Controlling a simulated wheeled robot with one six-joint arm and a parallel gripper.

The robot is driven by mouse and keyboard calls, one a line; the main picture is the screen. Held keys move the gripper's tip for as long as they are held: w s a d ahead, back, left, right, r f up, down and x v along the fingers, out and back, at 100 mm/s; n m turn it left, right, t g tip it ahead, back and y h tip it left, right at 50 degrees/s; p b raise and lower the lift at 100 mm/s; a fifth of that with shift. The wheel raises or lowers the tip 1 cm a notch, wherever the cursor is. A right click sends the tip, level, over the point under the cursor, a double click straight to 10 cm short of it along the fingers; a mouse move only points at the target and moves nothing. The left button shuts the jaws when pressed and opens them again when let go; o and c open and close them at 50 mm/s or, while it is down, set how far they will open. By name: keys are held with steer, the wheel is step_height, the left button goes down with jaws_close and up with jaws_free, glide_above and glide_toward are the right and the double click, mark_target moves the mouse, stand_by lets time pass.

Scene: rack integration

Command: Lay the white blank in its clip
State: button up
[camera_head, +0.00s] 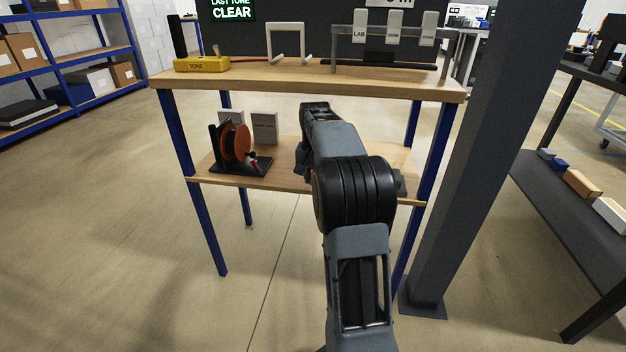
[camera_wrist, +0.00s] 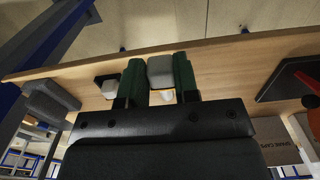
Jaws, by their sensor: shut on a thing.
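In the wrist view my gripper (camera_wrist: 156,70) has its two green fingers closed on either side of a pale grey block (camera_wrist: 160,69). A small white piece (camera_wrist: 166,96) shows between the fingers, nearer the palm. I cannot tell whether block or piece is the white blank. Beside the left-hand finger, a small dark and grey part with a white face (camera_wrist: 108,89) sits on the wooden shelf; I cannot tell whether it is a clip. In the head view my arm reaches to the lower shelf (camera_head: 285,160) and hides the gripper and what it holds.
A black stand with an orange reel (camera_head: 236,143) is on the lower shelf, left of my arm. The upper bench top (camera_head: 300,82) overhangs it, carrying a yellow tone box (camera_head: 202,64) and a rack frame (camera_head: 390,65). A grey column (camera_head: 490,150) stands close on the right.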

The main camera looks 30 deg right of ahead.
steer(key=w+d+p, duration=0.2)
steer(key=w+d, duration=0.1)
steer(key=w+d+p, duration=0.1)
steer(key=w, duration=0.1)
steer(key=shift+d+f, duration=0.25)
steer(key=shift+d, duration=0.1)
steer(key=shift+f+b, duration=0.4)
steer(key=shift+f, duration=0.8)
steer(key=shift+f, duration=0.45)
steer(key=o, duration=1)
steer(key=shift+r, duration=0.1)
